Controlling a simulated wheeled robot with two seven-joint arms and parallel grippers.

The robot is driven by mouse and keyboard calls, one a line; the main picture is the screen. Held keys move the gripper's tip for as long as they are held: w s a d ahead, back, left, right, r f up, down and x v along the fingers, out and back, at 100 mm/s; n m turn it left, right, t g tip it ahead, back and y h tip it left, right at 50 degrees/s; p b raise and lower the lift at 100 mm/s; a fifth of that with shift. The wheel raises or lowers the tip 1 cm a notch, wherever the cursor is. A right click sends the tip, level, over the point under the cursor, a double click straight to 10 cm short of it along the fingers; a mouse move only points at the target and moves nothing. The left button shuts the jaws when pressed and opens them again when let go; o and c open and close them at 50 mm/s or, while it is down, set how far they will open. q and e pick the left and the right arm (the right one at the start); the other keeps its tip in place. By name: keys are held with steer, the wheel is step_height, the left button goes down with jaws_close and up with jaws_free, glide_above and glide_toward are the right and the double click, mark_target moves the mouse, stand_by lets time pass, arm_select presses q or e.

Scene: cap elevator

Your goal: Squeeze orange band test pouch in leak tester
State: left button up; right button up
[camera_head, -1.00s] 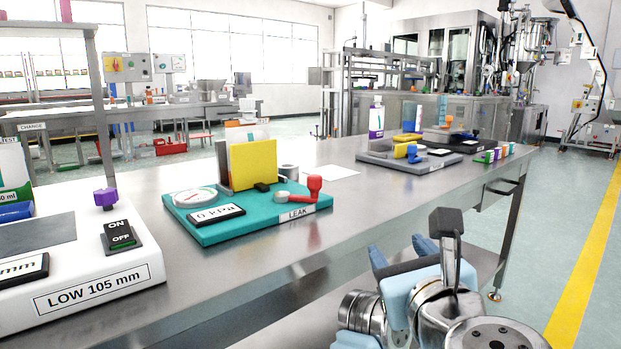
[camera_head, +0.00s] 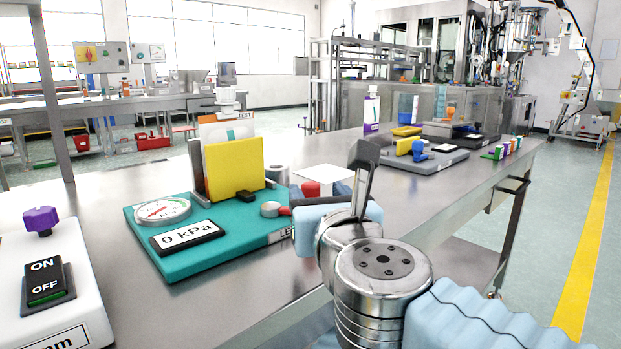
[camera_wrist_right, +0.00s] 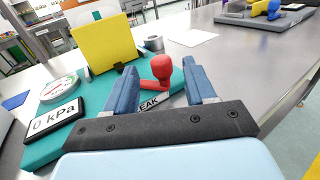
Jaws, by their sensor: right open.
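The leak tester is a teal base (camera_head: 150,245) on the bench with a round gauge (camera_head: 162,211) and a display (camera_head: 187,236) reading 0 kPa. An upright yellow plate (camera_head: 236,168) stands on it. Behind the plate, the upper part of a pale pouch with an orange band (camera_head: 210,119) shows; its lower part is hidden. A red lever handle (camera_wrist_right: 162,67) stands at the tester's right front. My right gripper (camera_head: 320,192) is open at the handle; in the right wrist view its blue fingers (camera_wrist_right: 160,80) are on either side of it, with visible gaps. My left gripper is not in view.
A white device with an ON/OFF switch (camera_head: 46,281) and purple knob (camera_head: 41,220) stands at left. A grey metal cylinder (camera_head: 277,174) and a white sheet (camera_head: 322,172) lie behind the tester. A second grey fixture (camera_head: 436,161) is farther right. The bench front edge runs below my arm.

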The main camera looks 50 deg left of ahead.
mark_target(312, 187)
steer(key=p+x, duration=0.1)
steer(key=x, duration=0.4)
steer(key=shift+w+a, duration=0.2)
jaws_close()
steer(key=shift+s, duration=0.1)
